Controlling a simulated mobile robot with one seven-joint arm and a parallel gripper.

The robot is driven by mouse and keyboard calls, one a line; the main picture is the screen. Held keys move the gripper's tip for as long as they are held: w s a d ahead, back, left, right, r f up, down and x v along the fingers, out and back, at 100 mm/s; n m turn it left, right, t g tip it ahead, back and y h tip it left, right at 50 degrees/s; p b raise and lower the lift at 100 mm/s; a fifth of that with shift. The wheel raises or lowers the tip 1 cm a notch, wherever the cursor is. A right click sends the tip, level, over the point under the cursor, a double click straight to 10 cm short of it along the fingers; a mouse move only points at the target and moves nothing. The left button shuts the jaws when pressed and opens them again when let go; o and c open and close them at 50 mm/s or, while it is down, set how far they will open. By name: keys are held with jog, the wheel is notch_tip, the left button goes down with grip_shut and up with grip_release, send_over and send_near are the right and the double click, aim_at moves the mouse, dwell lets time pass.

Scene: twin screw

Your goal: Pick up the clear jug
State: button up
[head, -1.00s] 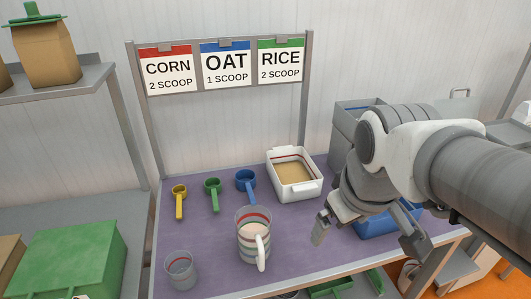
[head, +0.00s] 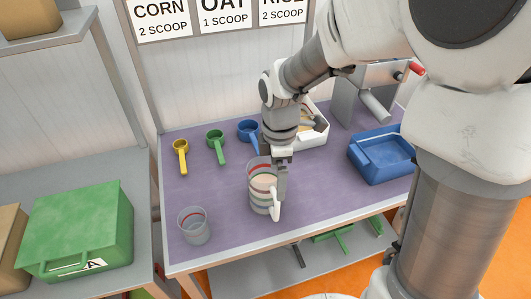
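The clear jug (head: 262,200) stands upright near the front of the purple-topped table. It has coloured bands, pale contents and a white handle on its right front side. My gripper (head: 298,160) is at the jug's upper right, with its fingers spread apart and nothing seen between them. One finger points down and overlaps the jug's right rim and the top of its handle in the picture. I cannot tell whether it touches. The other finger is farther back, in front of the white tub.
A small clear cup (head: 194,226) stands left of the jug. Yellow (head: 181,156), green (head: 216,146) and blue (head: 248,131) scoops lie behind. A white tub (head: 312,134) is at the back, partly hidden by my arm. A blue tray (head: 382,154) is at right.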

aim_at(276, 206)
notch_tip(276, 206, down, 13)
jog(key=shift+f+b, duration=0.1)
jog(key=shift+b, duration=0.85)
grip_shut()
